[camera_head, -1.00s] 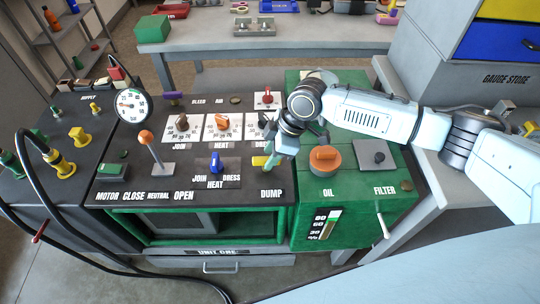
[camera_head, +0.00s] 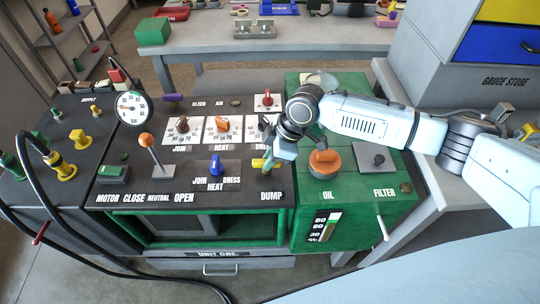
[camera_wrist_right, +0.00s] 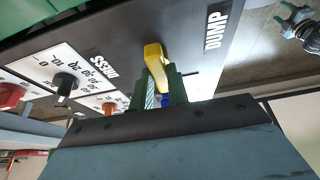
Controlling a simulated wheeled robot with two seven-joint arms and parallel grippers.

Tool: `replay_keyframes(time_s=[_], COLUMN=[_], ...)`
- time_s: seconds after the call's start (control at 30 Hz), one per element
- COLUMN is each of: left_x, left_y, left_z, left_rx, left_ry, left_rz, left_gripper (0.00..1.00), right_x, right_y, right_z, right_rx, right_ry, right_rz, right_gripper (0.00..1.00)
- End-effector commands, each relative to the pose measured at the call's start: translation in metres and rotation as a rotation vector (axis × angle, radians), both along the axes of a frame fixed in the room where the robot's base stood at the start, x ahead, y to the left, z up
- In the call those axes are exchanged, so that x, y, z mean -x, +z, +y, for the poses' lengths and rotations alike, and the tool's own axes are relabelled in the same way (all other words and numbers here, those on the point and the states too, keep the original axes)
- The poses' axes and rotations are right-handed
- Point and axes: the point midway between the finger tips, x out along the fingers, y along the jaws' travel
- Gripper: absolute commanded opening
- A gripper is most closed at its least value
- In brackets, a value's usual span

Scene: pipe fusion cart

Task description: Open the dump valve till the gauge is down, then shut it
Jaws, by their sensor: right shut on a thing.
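The yellow dump valve handle (camera_head: 257,163) is on the dark panel above the DUMP label. It also shows in the right wrist view (camera_wrist_right: 154,58). My right gripper (camera_head: 270,157) is shut on the handle, and its green fingers (camera_wrist_right: 165,88) sit on both sides of the handle's end. The round white pressure gauge (camera_head: 132,107) stands at the panel's back left. Its needle reading is too small to tell for sure. My left gripper is not in view.
An orange-tipped lever (camera_head: 147,141) stands upright left of the valve, and a blue HEAT switch (camera_head: 215,164) is between them. The orange oil cap (camera_head: 325,160) is just right of my right gripper. Black hoses (camera_head: 45,235) loop at the left.

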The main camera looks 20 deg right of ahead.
Motion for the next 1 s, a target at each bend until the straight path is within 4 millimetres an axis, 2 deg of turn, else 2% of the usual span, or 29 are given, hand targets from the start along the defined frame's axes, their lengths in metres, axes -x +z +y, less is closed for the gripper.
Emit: replay_keyframes(time_s=[0.17,0.37,0.7,1.0], left_x=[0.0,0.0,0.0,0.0], left_y=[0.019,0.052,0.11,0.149], left_z=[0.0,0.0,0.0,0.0], left_rx=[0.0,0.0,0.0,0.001], left_ry=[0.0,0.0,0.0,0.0], left_rz=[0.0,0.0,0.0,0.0], left_gripper=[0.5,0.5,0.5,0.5], right_x=[0.002,0.004,0.006,0.007], right_y=[0.004,0.006,0.007,0.005], right_z=[0.001,0.002,0.005,0.007], right_rx=[-0.001,-0.003,-0.003,-0.003], right_ry=[-0.069,-0.215,-0.537,-0.822], right_rz=[0.003,0.005,0.006,0.005], right_gripper=[0.0,0.0,0.0,0.0])
